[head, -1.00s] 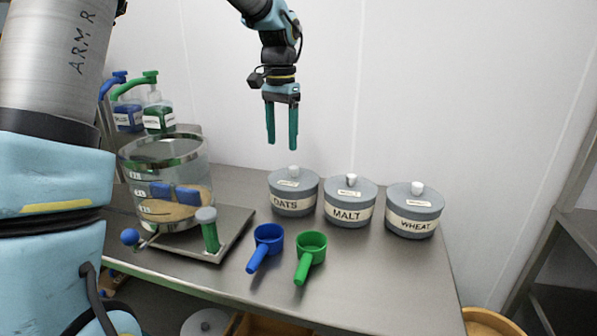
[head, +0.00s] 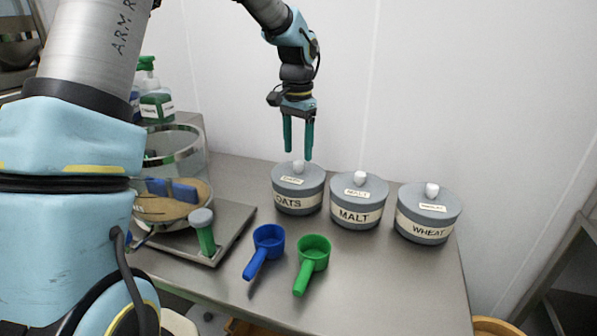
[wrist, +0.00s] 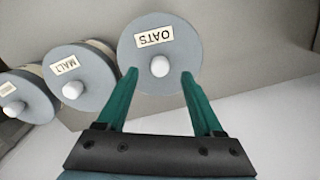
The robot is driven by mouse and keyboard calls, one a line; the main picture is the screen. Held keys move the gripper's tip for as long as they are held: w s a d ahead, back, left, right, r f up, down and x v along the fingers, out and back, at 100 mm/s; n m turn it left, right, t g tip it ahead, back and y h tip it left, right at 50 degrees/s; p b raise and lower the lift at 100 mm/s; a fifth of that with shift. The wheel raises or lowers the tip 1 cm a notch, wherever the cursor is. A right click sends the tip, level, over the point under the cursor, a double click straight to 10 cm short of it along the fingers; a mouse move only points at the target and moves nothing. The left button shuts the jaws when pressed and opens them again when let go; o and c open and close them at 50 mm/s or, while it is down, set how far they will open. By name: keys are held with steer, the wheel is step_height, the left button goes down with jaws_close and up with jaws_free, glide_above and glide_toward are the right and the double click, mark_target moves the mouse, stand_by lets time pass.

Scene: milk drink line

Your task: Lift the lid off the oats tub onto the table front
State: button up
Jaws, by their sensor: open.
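The oats tub (head: 297,203) is grey with a cream OATS label and stands on the table at the left end of a row of tubs. Its grey lid (head: 284,172) is on, with a white knob (head: 298,166) on top. In the wrist view the lid (wrist: 136,54) and its white knob (wrist: 160,66) show from above. My gripper (head: 298,156) is open and empty, with its green fingers pointing down above the lid. In the wrist view the fingertips (wrist: 159,75) are on either side of the knob in the picture; I cannot tell the exact height.
The malt tub (head: 357,216) and wheat tub (head: 428,229) stand to the right. A blue scoop (head: 268,238) and a green scoop (head: 314,250) lie in front. A clear vessel (head: 192,150) stands at left near a metal tray (head: 236,222). The front right of the table (head: 400,285) is bare.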

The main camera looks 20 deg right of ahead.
mark_target(298, 162)
steer(key=shift+f+p, duration=0.5)
steer(key=shift+f, duration=1.45)
jaws_close()
